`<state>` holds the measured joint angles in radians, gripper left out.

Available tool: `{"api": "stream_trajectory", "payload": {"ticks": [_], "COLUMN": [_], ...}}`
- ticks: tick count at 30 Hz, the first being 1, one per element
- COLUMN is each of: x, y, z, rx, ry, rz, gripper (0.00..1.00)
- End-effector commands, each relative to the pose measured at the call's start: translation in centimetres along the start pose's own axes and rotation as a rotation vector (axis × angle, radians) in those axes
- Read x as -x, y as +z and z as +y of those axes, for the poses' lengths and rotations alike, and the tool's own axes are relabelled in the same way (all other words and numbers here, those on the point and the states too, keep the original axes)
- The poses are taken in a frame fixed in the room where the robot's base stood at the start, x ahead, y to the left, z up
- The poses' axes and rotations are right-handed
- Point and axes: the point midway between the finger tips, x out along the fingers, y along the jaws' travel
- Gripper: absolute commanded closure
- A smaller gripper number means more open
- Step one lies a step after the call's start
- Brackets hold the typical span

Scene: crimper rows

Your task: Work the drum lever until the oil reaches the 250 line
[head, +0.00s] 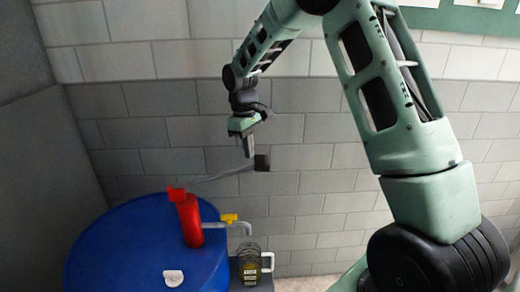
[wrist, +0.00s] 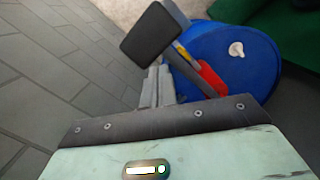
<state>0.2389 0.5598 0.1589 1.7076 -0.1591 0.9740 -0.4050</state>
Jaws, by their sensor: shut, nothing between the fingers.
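A red hand pump (head: 190,220) stands on the blue drum (head: 120,240). Its grey lever (head: 222,174) reaches right, rising slightly to a black grip (head: 262,162). The grip also shows large in the wrist view (wrist: 152,32), beyond my fingertips. My gripper (head: 249,152) is shut and empty, pointing down beside the lever close to the grip; whether it touches cannot be told. The fingers also show in the wrist view (wrist: 155,85). A clear jug (head: 249,267) with dark yellowish oil stands below the grey spout (head: 240,224). Its markings and oil level are too small to read.
A yellow piece (head: 229,218) sits on the spout pipe. A white cap (head: 173,278) lies on the drum top. A grey block wall (head: 310,190) stands behind, with another wall at left. The space right of the grip is free up to my arm.

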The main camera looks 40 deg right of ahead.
Motion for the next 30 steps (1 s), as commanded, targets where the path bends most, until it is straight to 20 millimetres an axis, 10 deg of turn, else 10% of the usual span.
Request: {"api": "stream_trajectory", "payload": {"ticks": [14,30], "x": [1.3,13.2], "y": [-0.2,-0.4], "z": [0.2,0.0], "rx": [-0.003,0.000], "ry": [0.003,0.002], "rz": [0.000,0.005], "gripper": [1.00,1.00]}}
